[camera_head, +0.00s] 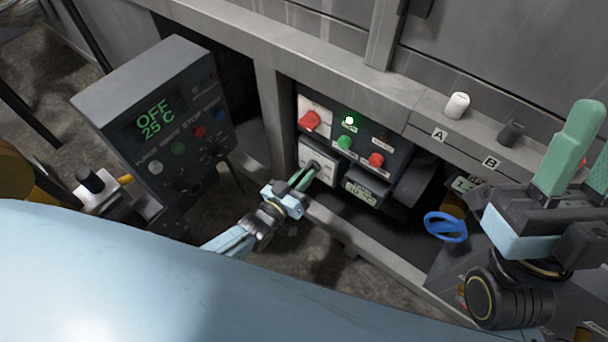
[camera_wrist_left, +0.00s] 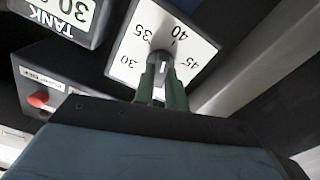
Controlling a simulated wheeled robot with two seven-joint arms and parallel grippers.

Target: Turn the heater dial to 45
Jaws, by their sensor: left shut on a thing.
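The heater dial shows in the left wrist view as a dark knob (camera_wrist_left: 162,64) on a white plate (camera_wrist_left: 196,48) marked 30, 35, 40 and 45. In the head view the plate (camera_head: 321,155) sits low on the panel. My left gripper (camera_head: 313,172) reaches it from below. Its green fingers, also in the left wrist view (camera_wrist_left: 161,82), are shut on the knob, one on each side. The fingers partly cover the knob, and I cannot tell which number it points at. My right gripper (camera_head: 584,160) is open and empty at the right, far from the dial.
A tank display (camera_head: 361,191) is beside the dial. A red switch (camera_head: 309,121), a green button (camera_head: 344,142) and a red button (camera_head: 376,160) are above. A control box (camera_head: 155,117) at left reads OFF, 25 C. A blue ring handle (camera_head: 446,227) is at right.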

